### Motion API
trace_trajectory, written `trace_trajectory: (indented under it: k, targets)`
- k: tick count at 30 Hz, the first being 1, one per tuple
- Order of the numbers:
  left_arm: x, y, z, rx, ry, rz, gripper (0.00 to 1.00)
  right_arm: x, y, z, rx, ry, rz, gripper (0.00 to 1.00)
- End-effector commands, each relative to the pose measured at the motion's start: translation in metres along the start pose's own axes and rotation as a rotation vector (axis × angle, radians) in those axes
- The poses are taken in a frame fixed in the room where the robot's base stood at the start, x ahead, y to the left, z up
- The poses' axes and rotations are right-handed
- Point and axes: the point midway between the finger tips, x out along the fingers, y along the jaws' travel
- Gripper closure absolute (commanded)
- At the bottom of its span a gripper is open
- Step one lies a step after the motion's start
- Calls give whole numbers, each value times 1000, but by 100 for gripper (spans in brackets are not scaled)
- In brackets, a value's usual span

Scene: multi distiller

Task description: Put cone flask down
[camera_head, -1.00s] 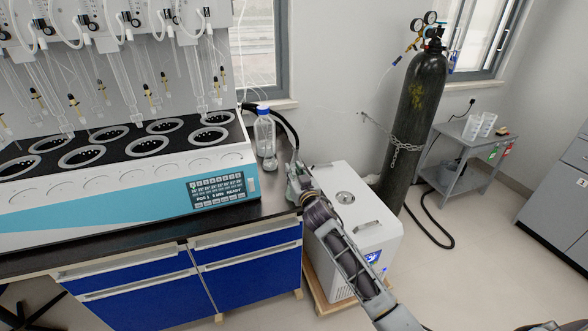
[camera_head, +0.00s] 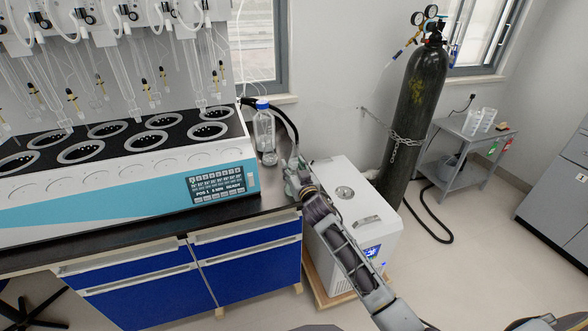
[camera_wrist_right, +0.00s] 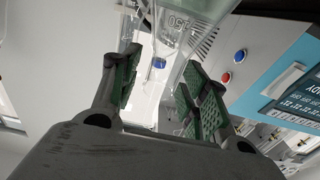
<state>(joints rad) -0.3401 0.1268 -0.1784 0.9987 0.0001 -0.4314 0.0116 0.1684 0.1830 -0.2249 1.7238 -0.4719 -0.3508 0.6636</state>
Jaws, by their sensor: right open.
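I cannot clearly separate the flask from the gripper there. My left gripper is not in view.
A clear bottle with a blue cap (camera_head: 264,128) stands just behind the gripper, with small clear glassware (camera_head: 270,158) at its foot. The multi distiller (camera_head: 130,195) fills the bench to the left. A white box unit (camera_head: 375,235) and a gas cylinder (camera_head: 412,120) stand to the right.

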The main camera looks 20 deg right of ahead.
Motion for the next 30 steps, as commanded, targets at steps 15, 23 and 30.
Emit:
trace_trajectory:
  k: [15, 23, 30]
  targets:
    - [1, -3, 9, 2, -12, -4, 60, -18, 0, -2, 0, 0, -1, 55]
    - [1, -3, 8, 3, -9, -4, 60, -40, 0, -2, 1, 0, 0, 55]
    - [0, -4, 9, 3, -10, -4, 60, -60, 0, -2, 1, 0, 1, 55]
